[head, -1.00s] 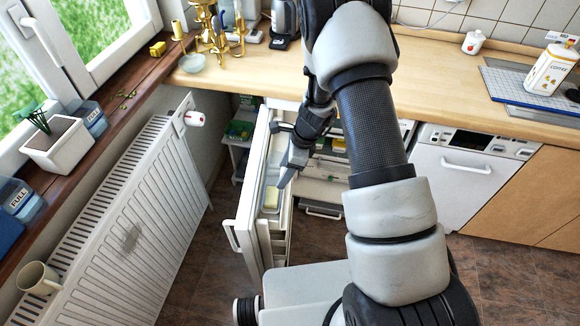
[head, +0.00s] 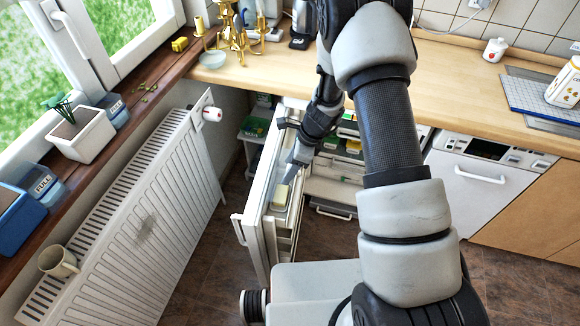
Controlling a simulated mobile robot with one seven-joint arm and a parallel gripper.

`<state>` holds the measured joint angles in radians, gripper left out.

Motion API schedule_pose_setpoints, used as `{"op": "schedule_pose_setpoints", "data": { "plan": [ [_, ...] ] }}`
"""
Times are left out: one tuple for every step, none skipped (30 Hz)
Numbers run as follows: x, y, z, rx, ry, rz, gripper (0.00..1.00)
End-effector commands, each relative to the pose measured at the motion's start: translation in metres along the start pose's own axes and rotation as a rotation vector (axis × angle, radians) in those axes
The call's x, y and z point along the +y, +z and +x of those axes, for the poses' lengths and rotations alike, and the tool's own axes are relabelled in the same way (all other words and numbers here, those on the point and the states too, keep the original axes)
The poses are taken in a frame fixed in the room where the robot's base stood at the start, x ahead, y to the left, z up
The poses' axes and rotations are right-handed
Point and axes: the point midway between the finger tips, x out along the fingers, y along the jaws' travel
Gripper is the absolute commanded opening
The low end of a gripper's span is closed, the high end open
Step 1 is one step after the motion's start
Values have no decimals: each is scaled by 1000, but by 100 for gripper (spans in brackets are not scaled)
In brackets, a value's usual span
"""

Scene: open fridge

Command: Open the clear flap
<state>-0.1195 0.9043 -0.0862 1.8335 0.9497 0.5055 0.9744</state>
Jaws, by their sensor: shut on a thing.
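The fridge door (head: 256,190) stands open, its inner side with shelves facing right. My gripper (head: 291,172) is at the upper inner side of this door, pointing down and to the left. Its jaws are closed on a thin part at the door shelf, which appears to be the clear flap. The flap is too small and see-through for its edges or angle to be made out. A pale yellow block (head: 281,195) lies in the door shelf just below the fingertips. My arm hides part of the fridge interior.
The fridge interior (head: 335,185) with shelves and a drawer is right of the door. A white radiator (head: 150,225) stands to the left, with some floor between it and the door. The wooden counter (head: 450,85) runs above, with a dishwasher (head: 480,185) at right.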

Motion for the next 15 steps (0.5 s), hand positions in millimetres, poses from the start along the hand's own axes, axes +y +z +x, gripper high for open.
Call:
{"op": "schedule_pose_setpoints", "data": {
  "plan": [
    [-6,4,-4,-6,-14,-6,14],
    [-6,5,-4,-6,-14,-6,59],
    [-6,4,-4,-5,-14,-5,66],
    [-6,4,-4,-5,-14,-5,71],
    [-6,4,-4,-4,-13,-4,73],
    [-5,3,-3,-4,-12,-4,73],
    [-5,3,-3,-3,-11,-3,73],
    [-4,2,-3,-3,-10,-3,73],
    [-4,2,-2,-3,-9,-3,73],
    [-4,2,-2,-2,-9,-2,73],
    [-4,2,-2,-2,-8,-2,73],
    [-3,2,-2,-2,-8,-2,73],
    [-3,2,-2,-2,-7,-2,73],
    [-3,1,-3,-2,-7,-2,73],
    [-3,1,-5,-2,-7,-2,73]
  ]
}}
